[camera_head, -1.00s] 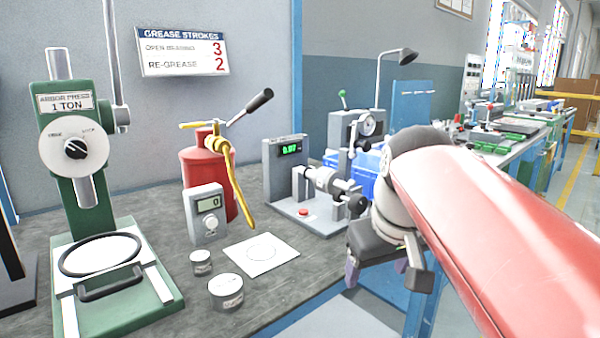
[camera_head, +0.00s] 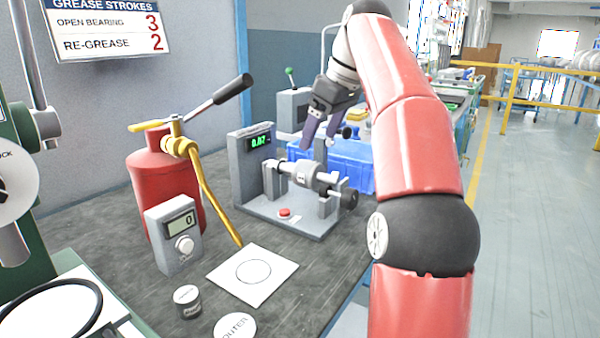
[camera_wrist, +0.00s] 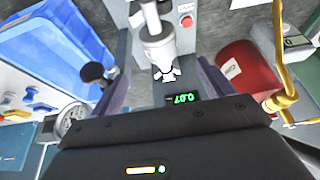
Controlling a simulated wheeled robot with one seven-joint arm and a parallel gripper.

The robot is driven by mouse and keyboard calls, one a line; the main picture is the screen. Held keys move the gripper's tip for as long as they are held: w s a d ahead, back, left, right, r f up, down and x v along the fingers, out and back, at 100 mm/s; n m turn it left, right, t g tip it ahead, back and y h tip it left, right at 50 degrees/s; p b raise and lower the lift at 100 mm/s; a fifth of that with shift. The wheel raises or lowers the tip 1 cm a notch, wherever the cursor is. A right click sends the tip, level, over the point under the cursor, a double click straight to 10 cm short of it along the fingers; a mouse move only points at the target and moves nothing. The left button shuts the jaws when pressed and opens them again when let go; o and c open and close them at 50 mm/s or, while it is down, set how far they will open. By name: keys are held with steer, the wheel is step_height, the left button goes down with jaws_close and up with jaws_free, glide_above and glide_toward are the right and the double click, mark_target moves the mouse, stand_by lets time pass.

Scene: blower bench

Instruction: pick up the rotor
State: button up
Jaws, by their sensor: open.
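The rotor (camera_head: 304,173) is a pale grey cylinder on a shaft, lying across the supports of a grey stand (camera_head: 275,215) with a green-lit display. In the wrist view the rotor (camera_wrist: 160,28) lies beyond the fingertips, with its shaft end between the finger lines. My gripper (camera_head: 321,138) is open and empty, pointing down above and slightly behind the rotor in the head view. Its two fingers also show in the wrist view (camera_wrist: 163,82). They appear apart from the rotor.
A blue bin (camera_head: 350,172) stands just behind the stand. A red grease canister (camera_head: 160,180) with a yellow hose and a grey meter (camera_head: 174,236) are to the left. A dark knob (camera_head: 349,199) ends the shaft.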

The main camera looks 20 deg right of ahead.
mark_target(309, 161)
steer(key=b+x, duration=0.2)
steer(key=x, duration=0.8)
steer(key=shift+s+f, duration=0.15)
steer(key=shift+f, duration=0.05)
steer(key=shift+c, duration=0.3)
steer(key=c, duration=1.7)
steer(key=shift+r, duration=0.15)
